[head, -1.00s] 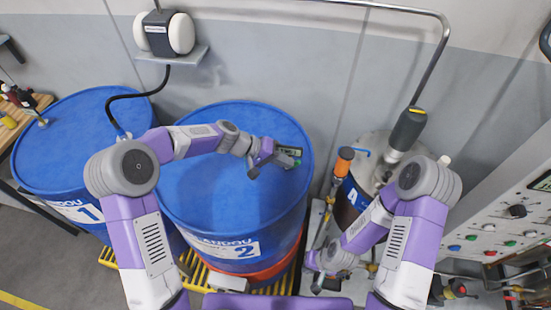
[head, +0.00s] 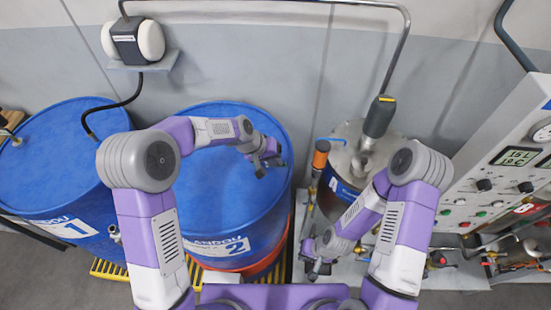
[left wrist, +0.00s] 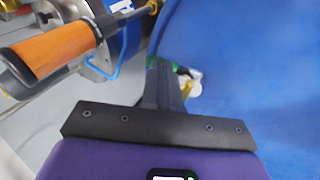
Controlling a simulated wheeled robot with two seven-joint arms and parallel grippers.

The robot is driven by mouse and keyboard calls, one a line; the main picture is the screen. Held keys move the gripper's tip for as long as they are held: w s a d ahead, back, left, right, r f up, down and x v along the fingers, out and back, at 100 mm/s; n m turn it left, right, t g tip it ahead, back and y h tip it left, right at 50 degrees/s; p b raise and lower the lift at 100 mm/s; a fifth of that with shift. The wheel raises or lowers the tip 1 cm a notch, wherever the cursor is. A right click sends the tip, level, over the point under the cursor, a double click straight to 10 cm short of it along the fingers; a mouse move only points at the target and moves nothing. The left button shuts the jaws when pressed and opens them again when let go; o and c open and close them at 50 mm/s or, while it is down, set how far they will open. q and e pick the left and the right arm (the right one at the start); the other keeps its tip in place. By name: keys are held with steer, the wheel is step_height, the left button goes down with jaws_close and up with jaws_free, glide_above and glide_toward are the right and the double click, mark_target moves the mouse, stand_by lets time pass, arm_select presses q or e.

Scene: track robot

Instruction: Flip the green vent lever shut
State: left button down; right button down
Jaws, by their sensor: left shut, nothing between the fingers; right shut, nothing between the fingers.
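The blue barrel marked 2 (head: 215,185) stands in the middle of the head view. My left gripper (head: 268,164) is over the right part of its lid, shut and empty. In the left wrist view, its closed fingers (left wrist: 165,85) point at the edge of the blue barrel (left wrist: 245,70). Small green bits, perhaps the vent lever (left wrist: 183,70), show just beyond the fingers, beside a white and yellow part. The fingers hide much of it, so I cannot tell its position or any contact. My right gripper (head: 315,264) is low at the right, shut and empty.
Barrel 1 (head: 55,165) stands at the left. A metal vessel (head: 352,155) with an orange-handled tool (head: 320,155) stands right of barrel 2. A control panel (head: 505,165) is at the far right. A white pump (head: 133,42) sits on a wall shelf.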

arm_select(q)
steer(key=shift+r, duration=0.1)
steer(key=shift+r+p, duration=0.45)
steer(key=shift+r, duration=0.3)
steer(key=d+r+p+v, duration=0.1)
steer(key=d+v, duration=0.1)
steer(key=v, duration=1.1)
steer(key=shift+s+d+r, duration=0.25)
steer(key=shift+s+r, duration=0.05)
steer(key=shift+r, duration=0.25)
